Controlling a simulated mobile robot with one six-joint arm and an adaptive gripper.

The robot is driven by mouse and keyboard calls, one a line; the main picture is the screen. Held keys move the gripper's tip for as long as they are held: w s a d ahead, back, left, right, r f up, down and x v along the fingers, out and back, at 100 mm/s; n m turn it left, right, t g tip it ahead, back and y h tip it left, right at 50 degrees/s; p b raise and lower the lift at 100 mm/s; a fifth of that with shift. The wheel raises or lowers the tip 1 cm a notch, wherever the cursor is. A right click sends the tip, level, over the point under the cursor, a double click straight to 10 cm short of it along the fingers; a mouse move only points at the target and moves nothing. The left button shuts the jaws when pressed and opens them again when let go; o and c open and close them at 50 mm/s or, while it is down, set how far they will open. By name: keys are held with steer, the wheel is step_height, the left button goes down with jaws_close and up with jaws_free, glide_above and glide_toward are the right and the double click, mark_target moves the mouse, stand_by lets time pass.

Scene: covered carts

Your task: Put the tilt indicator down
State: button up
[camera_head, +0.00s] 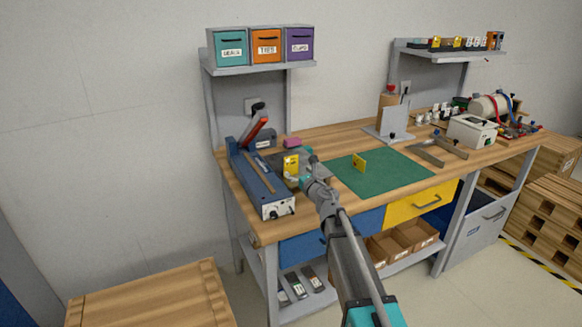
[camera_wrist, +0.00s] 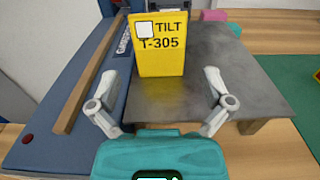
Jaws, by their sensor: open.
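The tilt indicator is a yellow card marked "TILT T-305" with a white square. In the wrist view the tilt indicator (camera_wrist: 162,50) stands upright on a dark grey plate (camera_wrist: 245,75). It also shows in the head view (camera_head: 291,165), beside the blue tool. My gripper (camera_wrist: 161,105) is open, its two fingers spread wide on either side with nothing between them. The tilt indicator is beyond the fingertips, apart from them. In the head view my gripper (camera_head: 308,170) is over the left part of the bench, and my arm hides part of the plate.
A long blue tool (camera_head: 258,180) with a red lever lies left of the plate. A green mat (camera_head: 390,172) with another yellow piece (camera_head: 359,162) on it is to the right. A pink block (camera_head: 292,142) lies behind. Labelled bins (camera_head: 267,48) stand on the shelf above.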

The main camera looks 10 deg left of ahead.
mark_target(291, 164)
steer(key=shift+w+a, duration=0.1)
steer(key=shift+w, duration=0.05)
steer(key=shift+x, duration=2.55)
steer(key=shift+r, duration=0.2)
steer(key=c, duration=0.7)
steer(key=shift+r+p, duration=0.1)
steer(key=shift+p, duration=0.2)
